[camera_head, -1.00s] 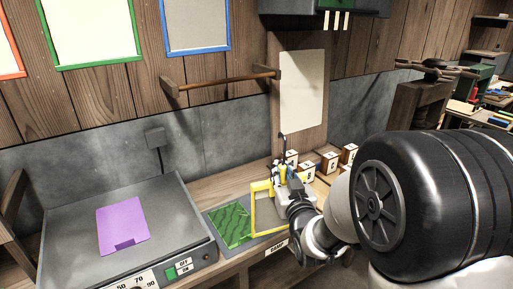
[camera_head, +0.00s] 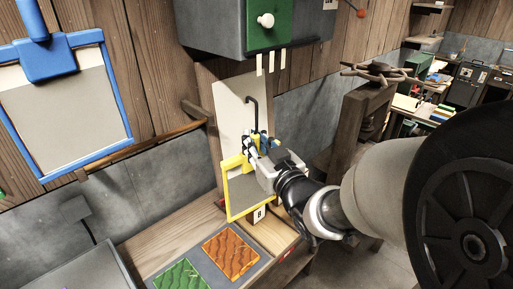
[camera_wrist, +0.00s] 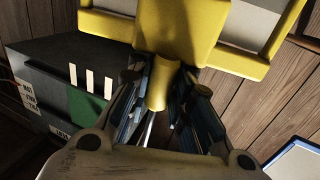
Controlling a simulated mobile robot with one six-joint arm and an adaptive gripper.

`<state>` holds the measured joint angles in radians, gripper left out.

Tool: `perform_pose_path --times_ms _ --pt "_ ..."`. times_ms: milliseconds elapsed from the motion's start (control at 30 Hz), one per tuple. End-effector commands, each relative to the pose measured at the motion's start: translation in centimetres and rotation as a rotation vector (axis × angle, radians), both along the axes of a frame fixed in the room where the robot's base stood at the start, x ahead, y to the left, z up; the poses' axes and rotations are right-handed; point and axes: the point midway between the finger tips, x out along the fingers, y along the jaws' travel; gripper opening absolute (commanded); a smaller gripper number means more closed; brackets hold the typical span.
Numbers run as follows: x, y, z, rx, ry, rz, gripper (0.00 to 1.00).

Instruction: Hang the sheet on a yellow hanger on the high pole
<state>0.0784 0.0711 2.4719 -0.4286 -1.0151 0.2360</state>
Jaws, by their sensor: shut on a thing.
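My gripper (camera_head: 262,157) is shut on the yellow hanger (camera_head: 228,188) by its yellow clamp block and grip stub. The hanger is a square yellow frame, tilted, with a dark hook (camera_head: 252,112) rising above it. A grey surface fills the frame, seemingly the sheet (camera_head: 250,190). In the wrist view, the fingers (camera_wrist: 164,88) close around the yellow stub (camera_wrist: 163,88), and the frame spans the top. A brown wooden pole (camera_head: 150,155) runs along the wall at the left, apart from the hanger. A higher pole is not in view.
A blue hanger (camera_head: 62,150) with a grey panel hangs at the upper left, before the brown pole. A grey cabinet with a green front (camera_head: 268,25) juts out above my gripper. Green (camera_head: 180,275) and orange (camera_head: 231,252) patterned plates lie on the bench below.

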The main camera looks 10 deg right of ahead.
Motion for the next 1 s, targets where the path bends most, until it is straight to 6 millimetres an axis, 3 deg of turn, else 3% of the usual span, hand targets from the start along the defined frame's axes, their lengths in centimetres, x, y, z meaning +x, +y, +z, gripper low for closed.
perform_pose_path --times_ms 33,100,600,800,1000 --pt "-0.5 0.2 3.5 -0.001 -0.008 0.014 0.0" --pt "-1.2 0.5 6.1 -0.001 -0.008 0.033 0.0" --pt "-6.7 2.0 23.6 -0.001 -0.006 0.128 0.0" --pt "-8.7 2.2 29.1 -0.001 -0.004 0.145 0.0" --pt "-10.0 2.4 31.9 0.001 -0.002 0.153 0.0"
